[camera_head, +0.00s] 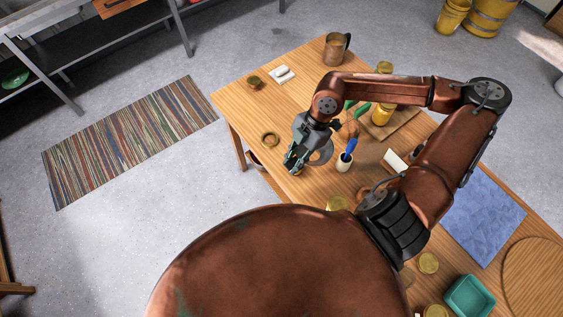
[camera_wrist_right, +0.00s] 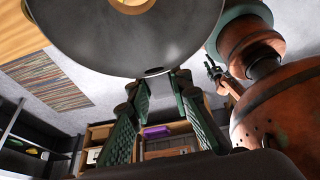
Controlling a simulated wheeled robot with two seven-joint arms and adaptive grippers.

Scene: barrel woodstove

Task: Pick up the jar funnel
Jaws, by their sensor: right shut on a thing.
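The jar funnel (camera_wrist_right: 110,42) is a wide grey metal funnel, large across the top of the right wrist view. In the head view a grey curved part of it (camera_head: 322,153) shows beside my right gripper (camera_head: 293,160), above the near left edge of the wooden table. My right gripper (camera_wrist_right: 160,90) is shut on the funnel at its rim, with one green-padded finger on each side. I cannot tell whether the funnel touches the table. A small dark claw, seemingly my left gripper (camera_wrist_right: 214,75), shows in the right wrist view; its jaw state is unclear.
A white cup (camera_head: 344,162) with a blue-handled tool stands close to the right. A metal mug (camera_head: 335,49), yellow jar (camera_head: 382,114) and teal tray (camera_head: 470,297) are farther off.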

